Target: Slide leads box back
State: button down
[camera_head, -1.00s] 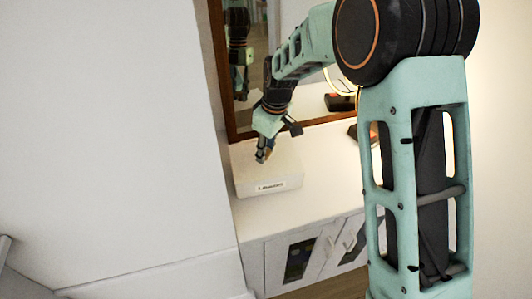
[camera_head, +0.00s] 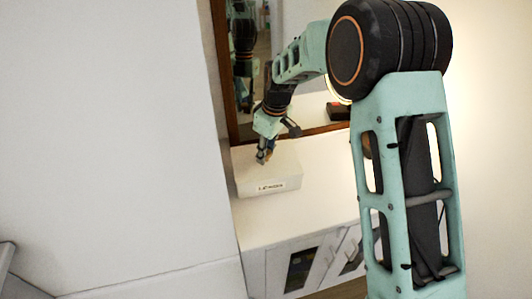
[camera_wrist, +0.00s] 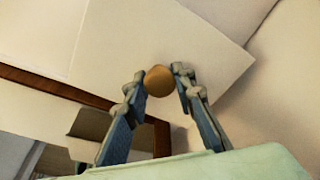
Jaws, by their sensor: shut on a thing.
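The leads box (camera_head: 268,179) is a white, low box with a label on its front. It stands on the white cabinet top (camera_head: 310,208), at the left end near the mirror. A round wooden knob (camera_wrist: 158,80) on its lid shows in the wrist view, where the pale lid (camera_wrist: 150,35) fills the upper middle. My gripper (camera_head: 262,159) reaches down onto the box from above. Its two fingers (camera_wrist: 160,84) are shut on the knob, one on each side. The box's back side is hidden in the head view.
A brown-framed mirror (camera_head: 222,85) stands behind the box. A tall white wall block (camera_head: 110,130) is close on the box's left. A dark red object (camera_head: 338,111) lies at the back right. The cabinet top right of the box is clear.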

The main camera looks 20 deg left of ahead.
jog(key=c, duration=1.5)
grip_release()
jog(key=shift+c, duration=0.2)
jog(key=shift+r, duration=0.1)
